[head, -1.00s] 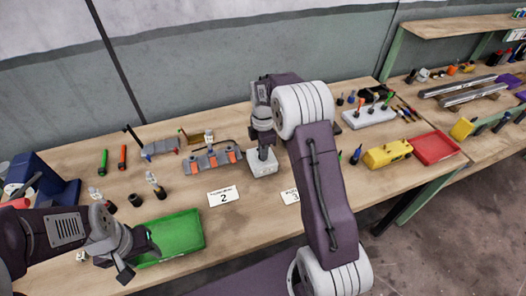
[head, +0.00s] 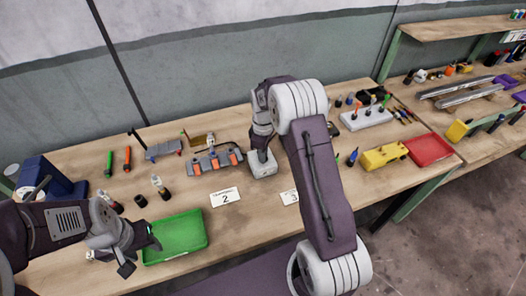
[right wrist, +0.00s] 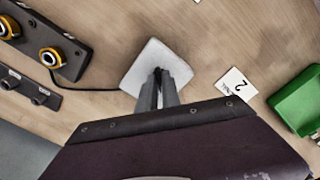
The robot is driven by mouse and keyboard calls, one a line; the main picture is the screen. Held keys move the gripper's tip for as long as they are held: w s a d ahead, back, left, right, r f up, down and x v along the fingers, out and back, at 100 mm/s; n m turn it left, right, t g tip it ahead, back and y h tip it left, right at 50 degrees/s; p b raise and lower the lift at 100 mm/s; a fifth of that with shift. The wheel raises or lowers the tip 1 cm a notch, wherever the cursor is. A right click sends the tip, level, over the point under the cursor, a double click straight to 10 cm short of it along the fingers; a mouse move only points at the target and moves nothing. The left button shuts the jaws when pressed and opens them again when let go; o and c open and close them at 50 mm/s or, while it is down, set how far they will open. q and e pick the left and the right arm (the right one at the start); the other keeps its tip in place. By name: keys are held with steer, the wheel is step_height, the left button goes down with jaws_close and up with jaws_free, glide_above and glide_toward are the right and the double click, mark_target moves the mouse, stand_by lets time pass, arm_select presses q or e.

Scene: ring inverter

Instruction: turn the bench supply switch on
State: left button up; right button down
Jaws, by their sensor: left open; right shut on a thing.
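The bench supply switch is a small white box (head: 264,170) on the bench, with a dark cable at its side in the right wrist view (right wrist: 147,52). My right gripper (right wrist: 158,74) points down onto the middle of the box and is shut on a small dark part there. The fingers hide most of that part, so its on or off position cannot be told. In the head view the right gripper (head: 262,156) is partly covered by my own arm. My left gripper (head: 146,248) is open and empty beside the green tray, away from the switch.
A grey fixture with orange-ringed sockets (head: 215,160) stands left of the box. The green tray (head: 175,238) and a card marked 2 (head: 225,198) are in front.

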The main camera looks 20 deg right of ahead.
steer(key=m+p, duration=0.1)
steer(key=m, duration=0.4)
steer(key=shift+r+m+p, duration=0.2)
steer(key=shift+m+p, duration=0.1)
steer(key=shift+p, duration=0.1)
steer(key=shift+w+m+p, duration=0.1)
steer(key=shift+m+p, duration=0.35)
steer(key=shift+m, duration=1.75)
steer(key=c, duration=1.5)
jaws_free()
steer(key=shift+f, duration=0.1)
steer(key=shift+c, duration=0.2)
step_height(320, 180, up, 9)
steer(key=b, duration=0.1)
